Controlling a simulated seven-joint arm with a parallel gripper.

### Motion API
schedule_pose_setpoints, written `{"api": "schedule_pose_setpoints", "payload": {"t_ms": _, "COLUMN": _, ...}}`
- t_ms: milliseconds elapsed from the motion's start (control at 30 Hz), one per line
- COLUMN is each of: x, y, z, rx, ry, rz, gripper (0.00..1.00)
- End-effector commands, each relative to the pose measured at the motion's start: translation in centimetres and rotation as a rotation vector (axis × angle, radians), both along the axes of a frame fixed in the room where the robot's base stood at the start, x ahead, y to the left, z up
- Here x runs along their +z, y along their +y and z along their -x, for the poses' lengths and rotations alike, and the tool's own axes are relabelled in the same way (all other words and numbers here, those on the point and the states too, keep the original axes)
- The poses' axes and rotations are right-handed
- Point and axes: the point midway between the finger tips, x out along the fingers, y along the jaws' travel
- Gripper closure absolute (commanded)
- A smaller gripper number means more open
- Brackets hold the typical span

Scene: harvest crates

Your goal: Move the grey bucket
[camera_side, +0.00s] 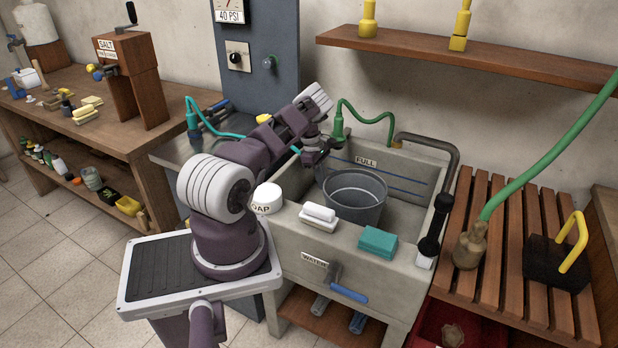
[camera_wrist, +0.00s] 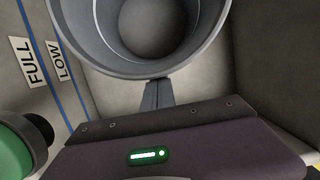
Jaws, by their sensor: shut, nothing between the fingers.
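The grey bucket (camera_side: 354,212) stands upright inside the grey sink (camera_side: 290,240), and I see no water in it. The wrist view shows its rim and inner wall (camera_wrist: 103,52) from above, cut off by the top edge. My gripper (camera_side: 322,160) is over the left part of the sink, just left of the bucket. Its shut fingers (camera_wrist: 157,92) appear just below the bucket's rim in the wrist view, with nothing between them. I cannot tell whether they touch the bucket.
The sink's front ledge holds soap on a dish (camera_side: 318,218), a teal sponge (camera_side: 378,242) and a white-capped jar (camera_side: 267,198). A dark tap pipe (camera_side: 447,165) and black-handled brush (camera_side: 432,235) are right. A slatted bench (camera_side: 500,230) adjoins. The FULL label (camera_wrist: 28,62) marks the sink wall.

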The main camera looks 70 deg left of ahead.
Motion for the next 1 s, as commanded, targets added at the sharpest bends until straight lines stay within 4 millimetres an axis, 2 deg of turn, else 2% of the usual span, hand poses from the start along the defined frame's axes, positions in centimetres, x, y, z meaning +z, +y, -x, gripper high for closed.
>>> {"api": "schedule_pose_setpoints", "payload": {"t_ms": 100, "x": 0.1, "y": -1.9, "z": -1.9, "rx": -0.002, "ry": -0.002, "rz": 0.002, "gripper": 1.0}}
{"api": "schedule_pose_setpoints", "payload": {"t_ms": 233, "x": 0.0, "y": -3.1, "z": -3.0, "rx": -0.002, "ry": -0.001, "rz": 0.003, "gripper": 1.0}}
{"api": "schedule_pose_setpoints", "payload": {"t_ms": 667, "x": 0.2, "y": -3.3, "z": -3.2, "rx": -0.001, "ry": -0.001, "rz": 0.002, "gripper": 1.0}}
{"api": "schedule_pose_setpoints", "payload": {"t_ms": 767, "x": 1.7, "y": -2.9, "z": -3.0, "rx": 0.001, "ry": -0.003, "rz": 0.0, "gripper": 1.0}}
{"api": "schedule_pose_setpoints", "payload": {"t_ms": 1000, "x": 7.4, "y": -1.9, "z": -2.0, "rx": -0.001, "ry": -0.002, "rz": -0.001, "gripper": 1.0}}
